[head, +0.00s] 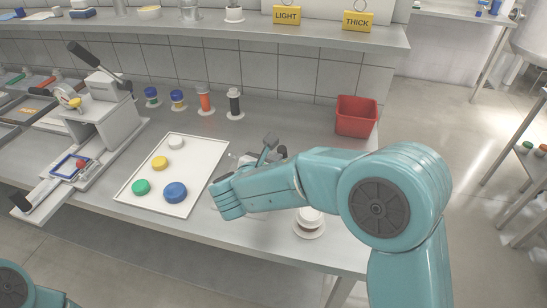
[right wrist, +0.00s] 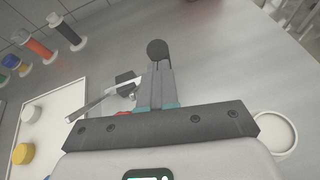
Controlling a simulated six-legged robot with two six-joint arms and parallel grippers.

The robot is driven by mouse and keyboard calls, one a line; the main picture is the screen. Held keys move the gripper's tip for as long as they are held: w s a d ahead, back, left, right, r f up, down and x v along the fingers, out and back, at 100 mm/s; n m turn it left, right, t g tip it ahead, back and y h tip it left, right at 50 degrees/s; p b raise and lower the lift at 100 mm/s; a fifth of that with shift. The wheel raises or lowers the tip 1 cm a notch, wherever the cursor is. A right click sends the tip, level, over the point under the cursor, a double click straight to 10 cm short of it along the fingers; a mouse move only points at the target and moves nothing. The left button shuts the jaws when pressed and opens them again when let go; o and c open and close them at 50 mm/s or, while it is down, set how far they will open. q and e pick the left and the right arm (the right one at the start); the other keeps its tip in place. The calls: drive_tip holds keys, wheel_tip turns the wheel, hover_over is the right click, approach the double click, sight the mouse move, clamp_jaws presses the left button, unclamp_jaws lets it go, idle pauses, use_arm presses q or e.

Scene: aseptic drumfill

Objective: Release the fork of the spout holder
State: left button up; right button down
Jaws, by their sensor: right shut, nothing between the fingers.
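The spout holder appears to be the small grey fixture with a dark upright handle (head: 269,143) just behind my right forearm; the forearm hides its lower part. In the right wrist view a dark round knob (right wrist: 157,48) stands just beyond my right fingertips, and a dark block with a pale slanting rod (right wrist: 94,103) lies to their left. I cannot make out the fork clearly. My right gripper (right wrist: 158,72) is shut and empty, close to the knob; I cannot tell whether it touches. My left gripper is out of view.
Left of my right arm lies a white tray (head: 204,172) with several coloured caps. A red bin (head: 356,116) stands at the back right.

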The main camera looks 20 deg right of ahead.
sight(279, 150)
drive_tip(key=w+d+r+g+y+p, duration=0.1)
drive_tip(key=p, duration=0.3)
drive_tip(key=w+d+r+g+y+p, duration=0.1)
drive_tip(key=p, duration=0.2)
drive_tip(key=shift+w+r+g+p, duration=0.3)
drive_tip(key=shift+w+r+p, duration=0.1)
drive_tip(key=shift+w+d, duration=0.15)
drive_tip(key=shift+w, duration=0.1)
drive_tip(key=shift+w+d+r, duration=0.1)
drive_tip(key=shift+w+d, duration=0.4)
drive_tip(key=shift+w, duration=0.35)
drive_tip(key=shift+a, duration=0.1)
